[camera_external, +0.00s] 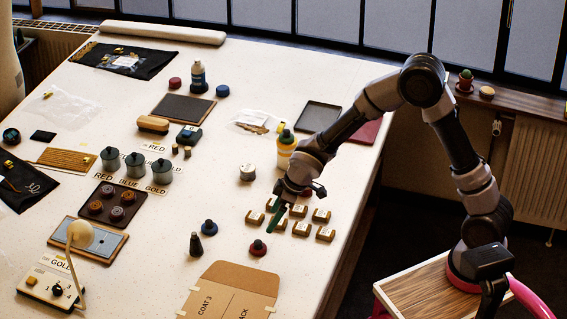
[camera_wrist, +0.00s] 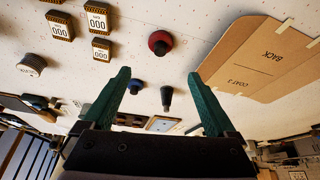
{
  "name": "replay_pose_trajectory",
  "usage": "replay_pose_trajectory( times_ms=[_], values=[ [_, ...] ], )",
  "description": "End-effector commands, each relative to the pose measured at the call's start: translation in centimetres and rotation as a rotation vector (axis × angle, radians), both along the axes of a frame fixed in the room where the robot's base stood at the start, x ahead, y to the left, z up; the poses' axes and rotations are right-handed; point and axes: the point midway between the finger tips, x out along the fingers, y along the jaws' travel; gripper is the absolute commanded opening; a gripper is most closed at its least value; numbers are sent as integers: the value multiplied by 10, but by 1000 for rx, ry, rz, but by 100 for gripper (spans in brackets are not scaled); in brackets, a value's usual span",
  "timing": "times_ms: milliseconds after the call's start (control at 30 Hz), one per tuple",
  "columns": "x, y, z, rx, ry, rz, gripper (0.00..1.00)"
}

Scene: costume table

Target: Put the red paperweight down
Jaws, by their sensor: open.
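The red paperweight (camera_external: 258,248), a red round piece with a dark knob, stands on the white table above the cardboard piece. In the wrist view the red paperweight (camera_wrist: 159,42) shows beyond my fingertips, roughly centred between them. My gripper (camera_external: 279,218) is above the table, up and right of the paperweight, near the small labelled boxes. In the wrist view my gripper (camera_wrist: 159,73) has its two green fingers wide apart with nothing held between them.
A blue knobbed piece (camera_external: 209,227) and a black cone-like piece (camera_external: 196,246) stand left of the red one. Several labelled boxes (camera_external: 325,233) sit under and beside my gripper. A flat cardboard piece (camera_external: 232,291) lies at the front. Bare table lies around the red paperweight.

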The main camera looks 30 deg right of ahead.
Motion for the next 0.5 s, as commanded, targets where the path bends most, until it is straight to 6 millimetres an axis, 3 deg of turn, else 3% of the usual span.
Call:
replay_pose_trajectory(
  times_ms=[67, 167, 333, 500],
  values=[
    [5, -9, 10, 2, -5, -22, 92],
    [15, -38, 38, 6, -15, -99, 92],
    [24, -130, 115, 30, -32, -336, 92],
    [2, -226, 181, 84, -31, -600, 92]
  ],
)
